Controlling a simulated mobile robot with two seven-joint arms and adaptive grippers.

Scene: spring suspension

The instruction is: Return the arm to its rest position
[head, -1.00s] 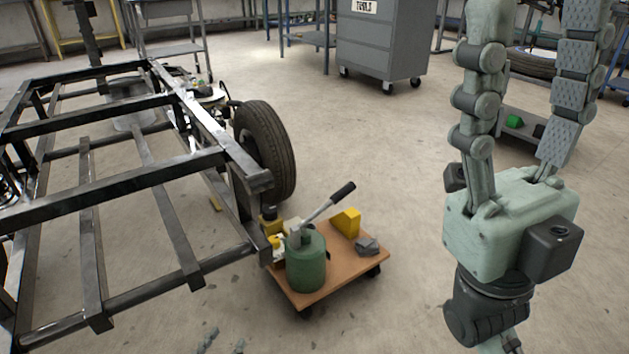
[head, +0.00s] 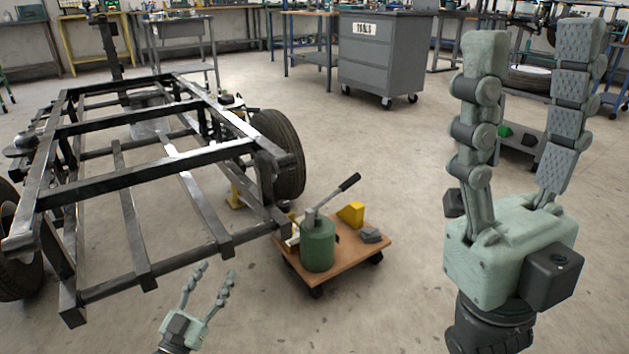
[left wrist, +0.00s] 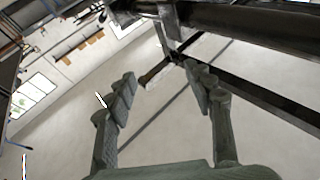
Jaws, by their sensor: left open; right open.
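My right gripper (head: 530,75) stands large at the right of the head view, fingers up and spread apart, open and empty. My left gripper (head: 211,280) is small at the bottom of the head view, in front of the near end of the black steel chassis frame (head: 185,263). Its fingers are apart with nothing between them. In the left wrist view the two left fingers (left wrist: 165,95) are spread over bare floor, with dark chassis bars (left wrist: 270,105) beyond and to the right. Most of both arms is out of view.
A wooden dolly (head: 336,272) carries a green jack (head: 318,244) and a yellow block (head: 351,213), right of the chassis. A grey tool cabinet (head: 385,62) stands at the back. Floor between dolly and cabinet is clear.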

